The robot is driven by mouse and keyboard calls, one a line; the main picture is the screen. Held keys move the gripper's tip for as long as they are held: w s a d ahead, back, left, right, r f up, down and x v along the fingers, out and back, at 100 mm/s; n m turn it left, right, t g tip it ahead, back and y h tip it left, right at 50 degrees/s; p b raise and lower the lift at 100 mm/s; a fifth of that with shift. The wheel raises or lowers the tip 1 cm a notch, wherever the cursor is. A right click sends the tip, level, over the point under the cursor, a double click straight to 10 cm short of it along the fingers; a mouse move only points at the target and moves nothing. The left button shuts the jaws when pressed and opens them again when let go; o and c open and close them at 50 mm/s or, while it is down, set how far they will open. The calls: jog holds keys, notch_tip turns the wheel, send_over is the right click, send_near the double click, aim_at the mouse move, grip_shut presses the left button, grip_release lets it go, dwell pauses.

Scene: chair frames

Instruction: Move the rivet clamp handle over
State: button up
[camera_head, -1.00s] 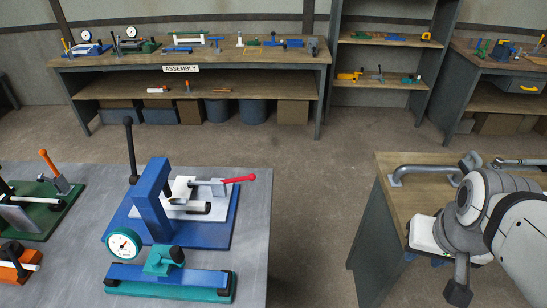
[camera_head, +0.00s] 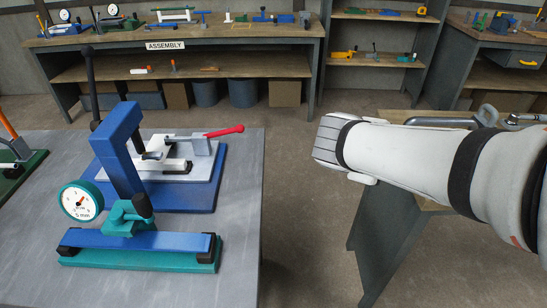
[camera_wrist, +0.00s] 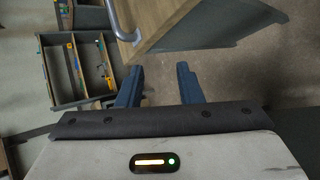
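On the grey table at the left of the head view stands a blue press (camera_head: 125,150) on a blue base. A white toggle clamp (camera_head: 185,155) with a red handle (camera_head: 224,131) sits on its white plate; the handle points right and slightly up. A long black lever (camera_head: 92,85) stands upright behind the press. I cannot tell from a label which handle is the rivet clamp's. My gripper (camera_wrist: 159,86) shows in the wrist view with two dark fingers apart and nothing between them.
A teal-and-blue fixture (camera_head: 140,250) with a round dial gauge (camera_head: 82,201) stands in front of the press. A green fixture (camera_head: 22,170) is at the left edge. Bare floor (camera_head: 305,220) separates the grey table from a wooden-topped bench (camera_head: 400,210) at right. An assembly bench (camera_head: 180,60) stands behind.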

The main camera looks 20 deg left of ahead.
jog(key=w+a+f+n+t+y+b, duration=0.1)
jog(key=w+a+f+n+t+b, duration=0.15)
jog(key=a, duration=0.35)
jog(key=w+a+f+n+t+y+b, duration=0.1)
jog(key=a+f+n+t+b, duration=0.15)
jog(key=a+n, duration=0.2)
jog(key=n+t+y+b, duration=0.3)
jog(key=n+y+b, duration=0.4)
jog(key=n+y, duration=0.25)
send_near(240, 131)
jog(key=x, duration=0.2)
jog(key=shift+h, duration=0.35)
jog(key=p+x, duration=0.1)
jog(key=x, duration=0.2)
jog(key=p+x, duration=0.1)
jog(key=x, duration=0.3)
jog(key=shift+w+a+r+p, duration=0.15)
jog(key=shift+a+r+p, duration=0.05)
jog(key=shift+r+p, duration=0.1)
jog(key=shift+w+a+f, duration=0.1)
jog(key=shift+w+f, duration=0.1)
jog(key=shift+w, duration=0.05)
jog(key=shift+c, duration=0.3)
jog(key=shift+s, duration=0.1)
jog(key=c, duration=0.4)
